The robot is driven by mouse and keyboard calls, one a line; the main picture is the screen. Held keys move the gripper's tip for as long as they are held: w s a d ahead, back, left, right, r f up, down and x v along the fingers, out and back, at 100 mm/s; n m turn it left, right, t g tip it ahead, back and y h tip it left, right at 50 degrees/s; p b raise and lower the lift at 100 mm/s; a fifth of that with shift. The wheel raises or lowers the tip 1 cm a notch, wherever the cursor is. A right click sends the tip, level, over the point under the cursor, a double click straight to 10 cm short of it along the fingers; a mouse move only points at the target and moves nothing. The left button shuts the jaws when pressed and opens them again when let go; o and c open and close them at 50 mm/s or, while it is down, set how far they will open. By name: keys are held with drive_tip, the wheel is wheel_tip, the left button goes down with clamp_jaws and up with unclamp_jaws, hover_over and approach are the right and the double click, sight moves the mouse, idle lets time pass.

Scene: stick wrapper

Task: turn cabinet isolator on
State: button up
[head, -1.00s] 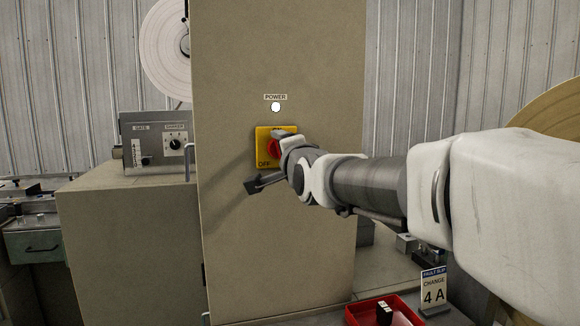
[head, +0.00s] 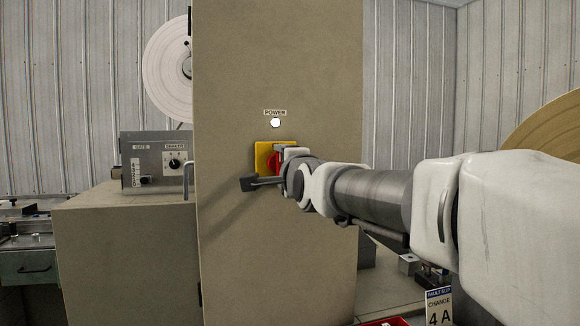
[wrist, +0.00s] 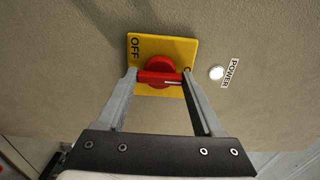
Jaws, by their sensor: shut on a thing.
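The isolator is a red rotary handle (wrist: 160,77) on a yellow plate (wrist: 148,45) on the tan cabinet's front. My gripper (wrist: 159,76) has one finger at each end of the handle and is shut on it. In the wrist view the handle lies across the picture, with its white mark towards the right end, on the POWER side. OFF reads at the plate's upper left; another label at right is mostly hidden by a finger. In the head view my gripper (head: 284,155) covers much of the plate (head: 263,158). The POWER lamp (head: 275,123) looks white.
The tan cabinet (head: 230,240) has a handle on its left edge. A grey control box (head: 150,175) stands left of it. A fault slip card (head: 438,308) and the edge of a red tray (head: 385,322) are at the bottom right.

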drive_tip(key=o, duration=1.4)
drive_tip(key=v, duration=1.7)
drive_tip(key=shift+s+r, duration=0.1)
drive_tip(key=shift+s, duration=0.15)
drive_tip(key=s+d+f+n+g+h, duration=0.2)
drive_tip(key=s+d+f+n+g, duration=0.3)
drive_tip(key=f, duration=0.5)
drive_tip(key=s+d+f+n+g+h, duration=0.1)
drive_tip(key=s+d+f+n+g, duration=0.2)
drive_tip(key=s+f+n, duration=0.45)
drive_tip(key=s+d+f+n+g+h, duration=0.25)
drive_tip(key=s+d+f+g, duration=0.2)
drive_tip(key=f, duration=0.65)
drive_tip(key=shift+t+y, duration=0.25)
drive_tip(key=shift+t, duration=0.1)
drive_tip(key=r+p, duration=1.5)
drive_tip(key=p, duration=0.1)
drive_tip(key=shift+w+a+r, duration=0.15)
drive_tip(key=shift+w+a, duration=0.1)
drive_tip(key=shift+a, duration=0.1)
